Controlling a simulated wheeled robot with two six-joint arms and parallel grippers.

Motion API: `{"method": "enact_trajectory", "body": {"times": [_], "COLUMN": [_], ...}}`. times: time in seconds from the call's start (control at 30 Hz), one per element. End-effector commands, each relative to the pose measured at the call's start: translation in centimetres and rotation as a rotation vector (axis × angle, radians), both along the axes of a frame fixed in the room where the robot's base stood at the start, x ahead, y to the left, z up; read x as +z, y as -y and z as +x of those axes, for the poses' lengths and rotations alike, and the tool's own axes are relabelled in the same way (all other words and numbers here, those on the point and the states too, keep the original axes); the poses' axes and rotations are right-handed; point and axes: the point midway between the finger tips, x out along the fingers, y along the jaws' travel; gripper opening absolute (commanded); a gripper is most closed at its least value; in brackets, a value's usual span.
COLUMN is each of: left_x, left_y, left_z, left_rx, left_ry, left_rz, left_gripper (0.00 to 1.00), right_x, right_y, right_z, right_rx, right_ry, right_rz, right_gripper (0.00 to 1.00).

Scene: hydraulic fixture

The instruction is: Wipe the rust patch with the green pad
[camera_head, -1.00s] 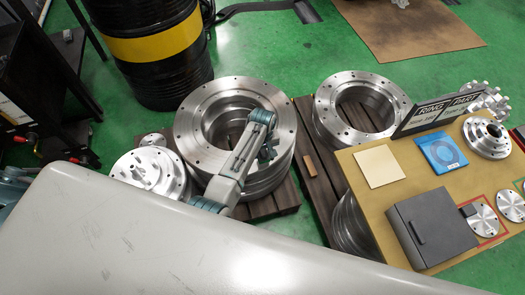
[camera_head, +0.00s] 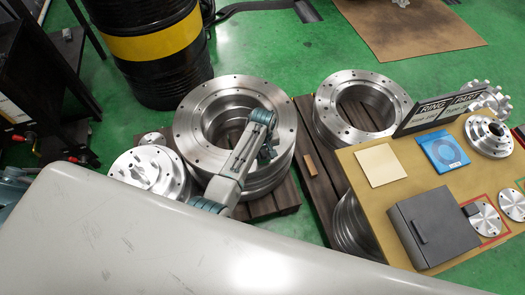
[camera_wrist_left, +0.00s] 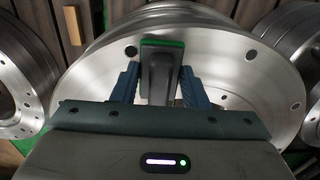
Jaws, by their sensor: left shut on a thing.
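My left gripper (camera_wrist_left: 159,88) is shut on the dark handle of the green pad (camera_wrist_left: 148,43), whose green edge shows around the handle in the left wrist view. The pad is over the flat top face of a large steel ring (camera_wrist_left: 222,52); I cannot tell whether it touches. In the head view, my left gripper (camera_head: 267,151) is over the right side of the stacked steel ring (camera_head: 200,105), and the pad is not clear there. No rust patch is distinguishable in either view. My right gripper is not in view.
A second ring stack (camera_head: 325,100) stands to the right on a pallet, with a small brown block (camera_head: 308,164) between the stacks. A tan table (camera_head: 375,212) at right holds a grey box (camera_head: 432,230) and flanges. A black and yellow drum (camera_head: 150,45) stands behind.

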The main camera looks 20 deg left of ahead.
Motion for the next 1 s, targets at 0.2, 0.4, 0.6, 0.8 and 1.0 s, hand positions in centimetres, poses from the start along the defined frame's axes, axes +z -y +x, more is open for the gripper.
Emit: {"method": "enact_trajectory", "body": {"times": [0.2,0.4,0.6,0.8,1.0], "left_x": [-0.3,-0.7,-1.1,-1.5,-1.9], "left_y": [0.0,0.0,0.0,0.0,0.0], "left_z": [0.0,0.0,0.0,0.0,0.0], "left_rx": [0.0,0.0,0.0,0.0,0.0], "left_ry": [0.0,0.0,0.0,0.0,0.0], "left_rz": [0.0,0.0,0.0,0.0,0.0], "left_gripper": [0.15,0.15,0.15,0.15,0.15], "right_x": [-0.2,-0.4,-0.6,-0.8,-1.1], "right_y": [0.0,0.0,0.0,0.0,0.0], "right_z": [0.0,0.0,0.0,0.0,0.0], "right_rx": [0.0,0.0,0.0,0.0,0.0], "right_ry": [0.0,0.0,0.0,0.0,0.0], "right_rz": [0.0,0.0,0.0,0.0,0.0], "right_gripper": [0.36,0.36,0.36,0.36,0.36]}}
